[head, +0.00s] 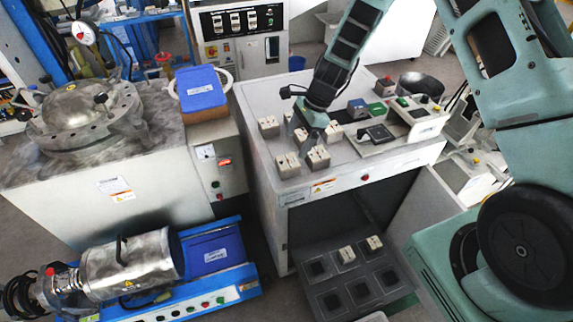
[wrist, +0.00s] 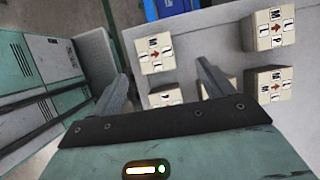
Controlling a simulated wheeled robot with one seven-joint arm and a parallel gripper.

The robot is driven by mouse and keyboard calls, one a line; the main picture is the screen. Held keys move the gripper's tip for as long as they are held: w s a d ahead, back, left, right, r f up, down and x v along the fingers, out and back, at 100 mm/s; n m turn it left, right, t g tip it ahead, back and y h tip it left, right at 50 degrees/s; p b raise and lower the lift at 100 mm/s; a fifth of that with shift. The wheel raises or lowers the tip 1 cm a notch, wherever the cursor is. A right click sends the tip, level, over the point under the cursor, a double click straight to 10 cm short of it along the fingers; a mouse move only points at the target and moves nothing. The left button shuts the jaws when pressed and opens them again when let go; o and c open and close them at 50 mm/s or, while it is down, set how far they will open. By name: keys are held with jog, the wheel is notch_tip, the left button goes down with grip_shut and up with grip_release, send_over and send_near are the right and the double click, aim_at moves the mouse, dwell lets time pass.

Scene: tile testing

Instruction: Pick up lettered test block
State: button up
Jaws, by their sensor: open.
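Several cream lettered test blocks stand on the white cabinet top (head: 255,100) in the head view. They include a back-left block (head: 268,127), a right block (head: 334,133), a front-left block (head: 287,166) and a front block (head: 318,158). My gripper (head: 303,128) is open and empty, pointing down among them. In the wrist view, one lettered block with a red arrow (wrist: 155,54) shows between the open fingers, with another block (wrist: 165,98) below it, partly hidden by my gripper. Two more blocks, an upper one (wrist: 270,26) and a lower one (wrist: 273,83), lie right of the fingers.
A dark compartment tray (head: 328,302) stands low in front of the cabinet, with two cream blocks in it. A device with a black plate (head: 376,135), blue and green blocks (head: 358,109) and a control box (head: 418,118) occupy the cabinet's right side.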

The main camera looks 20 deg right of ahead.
aim_at(288, 161)
jog(key=x, duration=0.3)
jog(key=shift+a+f, duration=0.1)
jog(key=shift+f, duration=0.1)
jog(key=x, duration=0.1)
jog(key=p+x, duration=0.1)
jog(key=x, duration=0.2)
jog(key=shift+s+a+f+p, duration=0.1)
jog(key=shift+s+f+p, duration=0.1)
jog(key=shift+s+p, duration=0.15)
jog(key=shift+a+f, duration=0.2)
jog(key=shift+f, duration=0.3)
jog(key=c, duration=1.3)
